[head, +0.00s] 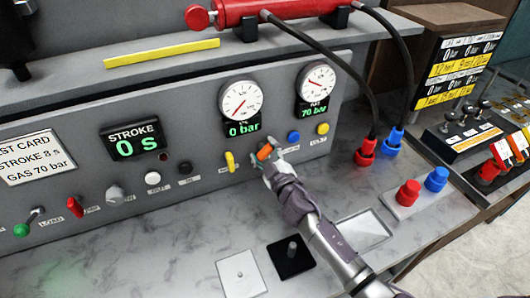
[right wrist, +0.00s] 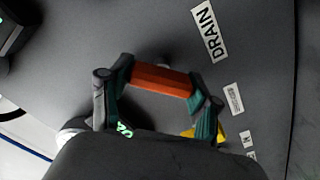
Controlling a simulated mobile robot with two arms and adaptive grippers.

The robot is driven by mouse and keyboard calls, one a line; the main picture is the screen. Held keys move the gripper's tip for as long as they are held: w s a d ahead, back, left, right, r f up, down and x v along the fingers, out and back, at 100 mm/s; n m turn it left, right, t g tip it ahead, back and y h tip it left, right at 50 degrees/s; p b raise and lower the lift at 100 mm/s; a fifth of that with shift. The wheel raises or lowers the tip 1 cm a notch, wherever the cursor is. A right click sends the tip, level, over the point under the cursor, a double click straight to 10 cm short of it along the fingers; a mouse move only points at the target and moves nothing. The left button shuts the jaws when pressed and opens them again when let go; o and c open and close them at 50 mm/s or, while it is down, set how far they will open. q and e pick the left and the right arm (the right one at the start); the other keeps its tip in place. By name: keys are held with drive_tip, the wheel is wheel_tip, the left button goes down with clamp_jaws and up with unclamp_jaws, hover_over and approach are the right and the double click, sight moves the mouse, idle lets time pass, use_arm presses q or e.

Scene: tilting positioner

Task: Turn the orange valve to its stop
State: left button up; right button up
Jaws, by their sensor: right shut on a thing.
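The orange valve (head: 264,153) is a bar-shaped handle on the sloping grey panel, below the gauges. My right gripper (head: 270,152) is at the panel with its fingers on the valve. In the right wrist view the orange bar (right wrist: 161,80) lies slightly tilted between the two teal-padded fingers of the right gripper (right wrist: 160,88), which are shut on its ends. A DRAIN label (right wrist: 209,31) is near it. The dial gauge (head: 240,100) above has a display reading 0 bar. My left gripper is not in view.
A yellow handle (head: 230,162) sits close to the left of the valve. A blue button (head: 293,137) and a yellow button (head: 322,128) are to its right. Red and blue hose couplings (head: 367,151) stand farther right. The bench front at left is clear.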

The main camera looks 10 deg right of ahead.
drive_tip(key=n, duration=0.4)
drive_tip(key=shift+f+n, duration=0.15)
drive_tip(key=shift+n, duration=0.15)
drive_tip(key=shift+n+b, duration=0.35)
drive_tip(key=shift+n, duration=2.25)
drive_tip(key=o, duration=1.2)
drive_tip(key=shift+c, duration=0.2)
drive_tip(key=shift+s+f, duration=0.1)
drive_tip(key=shift+s, duration=0.2)
drive_tip(key=s+d, duration=0.2)
drive_tip(key=s, duration=0.9)
drive_tip(key=shift+d, duration=0.15)
